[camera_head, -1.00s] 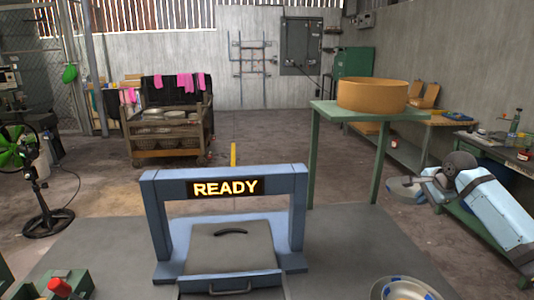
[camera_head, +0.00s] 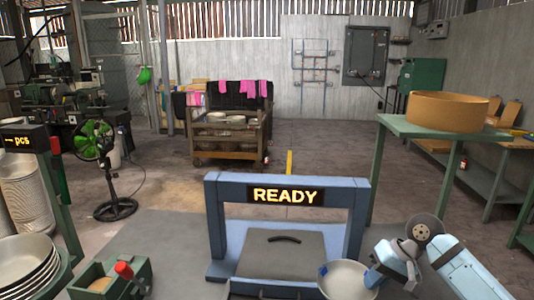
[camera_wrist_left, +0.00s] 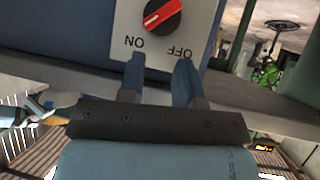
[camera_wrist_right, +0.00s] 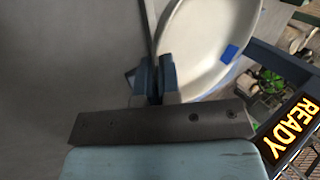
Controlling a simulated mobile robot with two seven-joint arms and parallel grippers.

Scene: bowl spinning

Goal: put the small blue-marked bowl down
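The small blue-marked bowl (camera_head: 346,282), pale with blue marks, is at the lower right in the head view, in front of the blue READY frame. It fills the upper right of the right wrist view (camera_wrist_right: 205,40), where a blue patch shows inside it. My right gripper (camera_head: 378,278) is shut on its rim; the fingers (camera_wrist_right: 155,82) pinch the edge. I cannot tell whether the bowl touches the surface below. My left gripper (camera_wrist_left: 158,75) is open and empty, facing a panel with a red ON/OFF knob (camera_wrist_left: 163,14). It is not visible in the head view.
The blue frame with its lit READY sign (camera_head: 286,195) stands over a grey hatch (camera_head: 285,252) at the bench middle. A tan round tub (camera_head: 447,111) stands on a green table at right.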

